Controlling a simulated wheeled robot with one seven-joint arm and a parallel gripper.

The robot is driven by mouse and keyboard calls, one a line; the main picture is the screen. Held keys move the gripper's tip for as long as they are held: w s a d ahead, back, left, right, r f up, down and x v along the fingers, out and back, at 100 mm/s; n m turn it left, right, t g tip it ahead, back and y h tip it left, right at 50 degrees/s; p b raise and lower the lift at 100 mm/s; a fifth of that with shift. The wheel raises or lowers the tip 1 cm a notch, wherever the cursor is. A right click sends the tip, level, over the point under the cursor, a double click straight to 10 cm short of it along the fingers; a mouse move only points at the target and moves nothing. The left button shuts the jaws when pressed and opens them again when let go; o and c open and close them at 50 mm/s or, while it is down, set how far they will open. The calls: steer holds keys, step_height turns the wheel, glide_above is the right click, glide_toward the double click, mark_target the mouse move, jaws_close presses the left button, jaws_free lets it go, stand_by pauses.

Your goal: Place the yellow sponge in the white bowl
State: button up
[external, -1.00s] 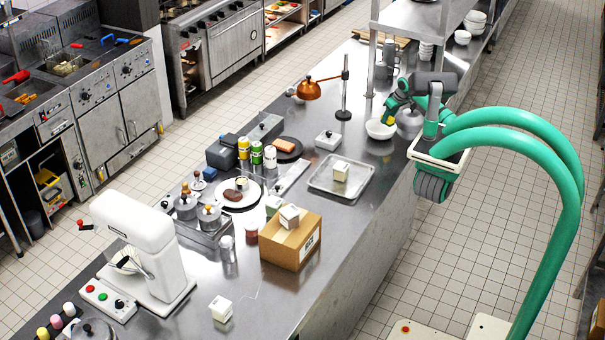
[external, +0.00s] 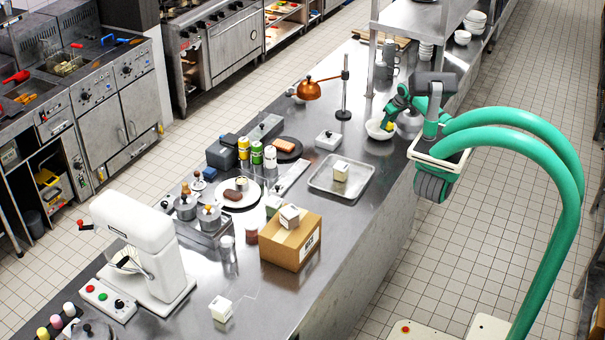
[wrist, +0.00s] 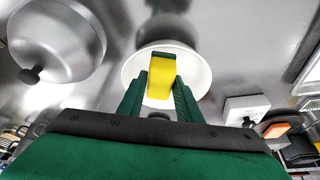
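The yellow sponge (wrist: 160,88) has a dark green end and sits between the two green fingers of my gripper (wrist: 161,76) in the wrist view. The fingers press against both its sides. The white bowl (wrist: 201,72) is behind the sponge in that view, and its rim surrounds the sponge and fingertips. In the external view, my gripper (external: 389,116) points down over the white bowl (external: 373,131) on the steel counter. The sponge is tiny there, at the bowl's opening. I cannot tell whether it touches the bowl's bottom.
A steel dome lid (wrist: 55,42) stands close beside the bowl. A steel tray (external: 318,181) with a white box lies farther along the counter.

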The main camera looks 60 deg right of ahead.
steer(key=shift+o, duration=1.1)
steer(key=shift+r, duration=0.2)
steer(key=v, duration=1.3)
steer(key=shift+f, duration=0.1)
